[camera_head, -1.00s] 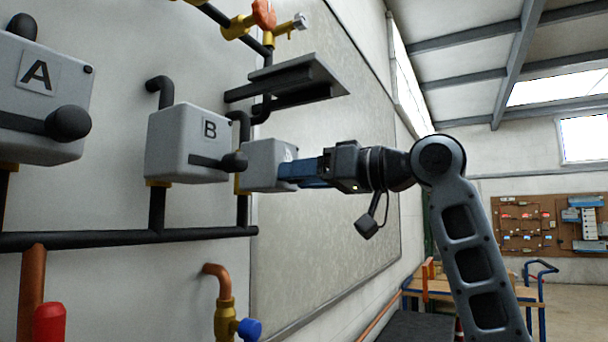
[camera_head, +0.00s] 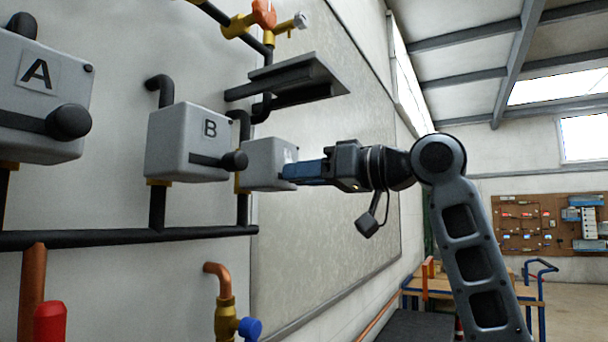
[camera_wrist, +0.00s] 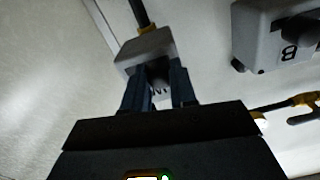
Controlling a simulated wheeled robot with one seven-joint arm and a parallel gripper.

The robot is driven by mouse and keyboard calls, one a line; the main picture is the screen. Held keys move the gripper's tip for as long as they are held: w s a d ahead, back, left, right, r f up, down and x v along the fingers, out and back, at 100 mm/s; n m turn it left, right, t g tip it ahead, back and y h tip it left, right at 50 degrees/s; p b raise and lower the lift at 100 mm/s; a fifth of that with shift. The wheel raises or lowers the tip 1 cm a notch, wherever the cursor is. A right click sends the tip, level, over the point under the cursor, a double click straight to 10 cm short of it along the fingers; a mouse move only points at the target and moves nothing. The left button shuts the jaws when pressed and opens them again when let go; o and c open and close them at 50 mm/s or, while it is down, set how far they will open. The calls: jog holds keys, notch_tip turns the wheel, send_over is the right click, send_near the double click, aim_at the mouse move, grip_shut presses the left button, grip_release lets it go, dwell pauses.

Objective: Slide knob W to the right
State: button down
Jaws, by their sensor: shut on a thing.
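The third light-grey box (camera_head: 262,165), beyond box B, has a label too oblique to read in the head view. Its lower end shows a partly legible marking that looks like W in the wrist view, where the box (camera_wrist: 143,50) appears ahead of my fingers. My gripper (camera_head: 290,172) reaches this box from the right with its blue fingers at its front face. In the wrist view my gripper (camera_wrist: 156,72) has one finger on each side of a dark knob (camera_wrist: 157,70) and is shut on it. The fingers hide most of the knob and its slot.
Box B (camera_head: 185,145) with its own dark knob (camera_head: 235,161) stands just left of my fingers. Box A (camera_head: 40,90) is further left. A dark shelf-like bracket (camera_head: 300,80) juts out above. A blue-handled valve (camera_head: 248,328) is below. Open room lies to the right.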

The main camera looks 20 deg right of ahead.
jog(key=shift+w+d+p, duration=0.2)
jog(key=shift+w+d, duration=0.4)
jog(key=shift+d, duration=0.2)
jog(key=shift+w+d+p, duration=0.15)
jog(key=shift+w+d, duration=0.4)
jog(key=shift+d, duration=0.25)
jog(key=c, duration=0.9)
grip_release()
jog(key=shift+b+v, duration=0.75)
jog(key=shift+v, duration=3.15)
